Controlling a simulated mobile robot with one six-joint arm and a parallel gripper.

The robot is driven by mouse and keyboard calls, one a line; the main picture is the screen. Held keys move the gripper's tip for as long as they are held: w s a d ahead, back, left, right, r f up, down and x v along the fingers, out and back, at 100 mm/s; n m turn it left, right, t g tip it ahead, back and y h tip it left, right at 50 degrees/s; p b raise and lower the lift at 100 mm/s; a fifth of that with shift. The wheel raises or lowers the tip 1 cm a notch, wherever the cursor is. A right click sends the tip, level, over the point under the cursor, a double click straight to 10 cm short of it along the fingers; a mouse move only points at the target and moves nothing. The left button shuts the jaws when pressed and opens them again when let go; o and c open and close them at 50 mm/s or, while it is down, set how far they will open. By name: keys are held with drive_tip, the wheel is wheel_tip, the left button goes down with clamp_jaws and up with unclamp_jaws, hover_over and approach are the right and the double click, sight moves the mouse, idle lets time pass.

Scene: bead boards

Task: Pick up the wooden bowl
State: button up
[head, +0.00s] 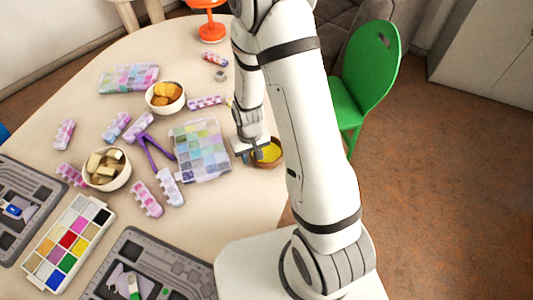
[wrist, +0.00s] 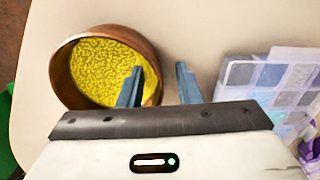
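The wooden bowl (head: 267,165), holding yellow beads (head: 270,152), stands near the right edge of the table, partly hidden by my gripper (head: 250,154) in the head view. In the wrist view the bowl (wrist: 60,80) is at the upper left, with the yellow contents facing the camera. My gripper (wrist: 158,68) is open there. Its left finger overlaps the bowl's inside and its right finger is outside, with the bowl's right wall between them. I cannot tell whether either finger touches the wall.
A clear bead box (head: 202,150) with pastel compartments is just left of my gripper. Cream bowls of yellow-orange pieces (head: 165,95) and pale blocks (head: 106,168) stand farther left. A purple tool (head: 155,150) and several bead packs lie between. A green chair (head: 365,85) stands beyond the table edge.

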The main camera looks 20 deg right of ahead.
drive_tip(key=shift+c, duration=0.3)
clamp_jaws()
drive_tip(key=shift+r, duration=0.15)
